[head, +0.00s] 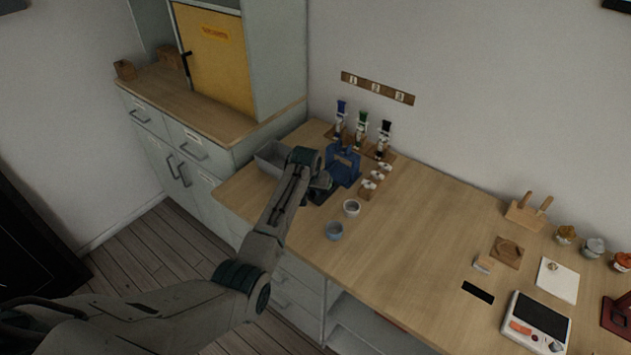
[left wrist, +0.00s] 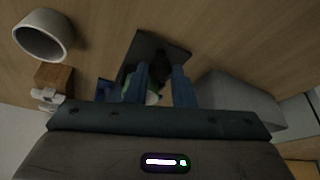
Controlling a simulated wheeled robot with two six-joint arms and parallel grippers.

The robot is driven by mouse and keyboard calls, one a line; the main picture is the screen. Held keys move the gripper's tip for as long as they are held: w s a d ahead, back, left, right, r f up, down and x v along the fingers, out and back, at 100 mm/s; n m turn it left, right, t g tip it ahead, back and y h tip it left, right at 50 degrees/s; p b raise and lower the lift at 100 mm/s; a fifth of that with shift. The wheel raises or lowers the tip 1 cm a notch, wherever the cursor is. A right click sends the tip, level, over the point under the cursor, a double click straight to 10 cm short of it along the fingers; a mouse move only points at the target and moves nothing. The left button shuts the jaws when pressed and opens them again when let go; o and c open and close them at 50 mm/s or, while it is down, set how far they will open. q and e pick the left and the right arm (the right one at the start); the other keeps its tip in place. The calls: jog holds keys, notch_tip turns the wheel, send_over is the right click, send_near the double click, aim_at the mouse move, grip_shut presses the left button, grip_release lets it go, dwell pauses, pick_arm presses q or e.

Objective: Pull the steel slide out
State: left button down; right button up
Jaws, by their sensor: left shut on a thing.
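My left gripper (head: 322,186) reaches over the worktop, low in front of the blue stand (head: 345,164). In the left wrist view its two fingers (left wrist: 160,75) are closed around a small dark brown knob-like part (left wrist: 161,66). Whether this part belongs to the steel slide I cannot tell; no bare steel slide shows clearly. A dark flat plate (left wrist: 148,47) lies under and beyond the fingertips. A green and white thing (left wrist: 152,98) shows partly behind the fingers. The gripper and forearm hide much of the stand's front in the head view. My right gripper is not in view.
A grey tray (head: 270,160) stands close left of the gripper. The middle of the worktop (head: 425,220) is clear.

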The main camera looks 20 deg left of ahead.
pick_arm(q)
jog(key=shift+s+a+r, duration=0.1)
jog(key=shift+r, duration=0.2)
jog(key=shift+w+f, duration=0.15)
jog(key=shift+w, duration=0.15)
jog(key=c, duration=1.2)
grip_release()
jog(key=shift+w+d+f, duration=0.15)
jog(key=shift+w+d, duration=0.1)
jog(key=shift+c, duration=0.2)
jog(key=shift+a, duration=0.1)
jog(key=shift+s, duration=0.1)
jog(key=shift+v, duration=0.95)
jog(key=b+v, duration=0.2)
jog(key=v, duration=0.7)
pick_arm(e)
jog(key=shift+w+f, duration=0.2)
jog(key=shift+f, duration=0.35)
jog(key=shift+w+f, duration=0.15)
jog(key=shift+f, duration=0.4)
